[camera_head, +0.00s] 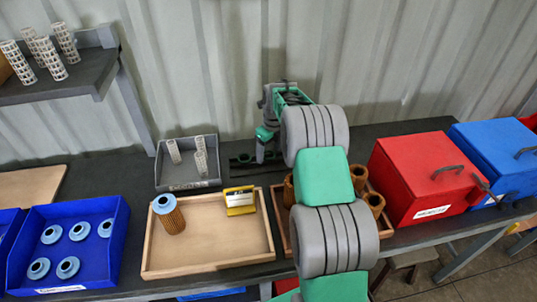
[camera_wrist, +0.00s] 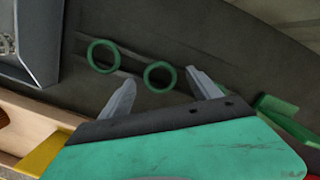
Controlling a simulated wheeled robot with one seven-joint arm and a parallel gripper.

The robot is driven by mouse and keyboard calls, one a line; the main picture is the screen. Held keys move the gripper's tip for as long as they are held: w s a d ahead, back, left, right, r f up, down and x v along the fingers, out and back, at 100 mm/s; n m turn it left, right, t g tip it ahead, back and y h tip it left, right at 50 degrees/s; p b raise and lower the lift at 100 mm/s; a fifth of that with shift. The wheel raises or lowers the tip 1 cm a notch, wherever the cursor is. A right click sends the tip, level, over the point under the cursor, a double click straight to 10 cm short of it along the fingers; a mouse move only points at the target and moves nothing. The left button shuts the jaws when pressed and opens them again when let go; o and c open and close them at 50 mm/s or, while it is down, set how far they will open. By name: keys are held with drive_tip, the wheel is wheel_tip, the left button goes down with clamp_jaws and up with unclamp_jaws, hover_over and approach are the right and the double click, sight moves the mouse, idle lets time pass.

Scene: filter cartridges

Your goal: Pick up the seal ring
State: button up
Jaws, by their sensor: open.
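Two green seal rings show in the wrist view. One ring (camera_wrist: 147,77) lies between my fingertips as seen from the wrist, and the other ring (camera_wrist: 91,57) lies to its left, beyond the left finger. Both are on a dark surface with pale lines, and their centres show dark. My gripper (camera_wrist: 160,80) is open, with its two grey fingers apart and nothing held. I cannot tell its height above the rings. In the head view my gripper (camera_head: 264,154) is over the back of the bench, where the rings are too small to make out clearly.
A grey bin (camera_head: 190,184) with white mesh tubes stands left of my gripper. A wooden tray (camera_head: 215,262) with a blue-topped filter and yellow sign is in front. A red box (camera_head: 414,182) stands right. A blue bin (camera_head: 112,262) with blue caps is far left.

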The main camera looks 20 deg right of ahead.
drive_tip(key=c, duration=1.4)
drive_tip(key=shift+r, duration=0.1)
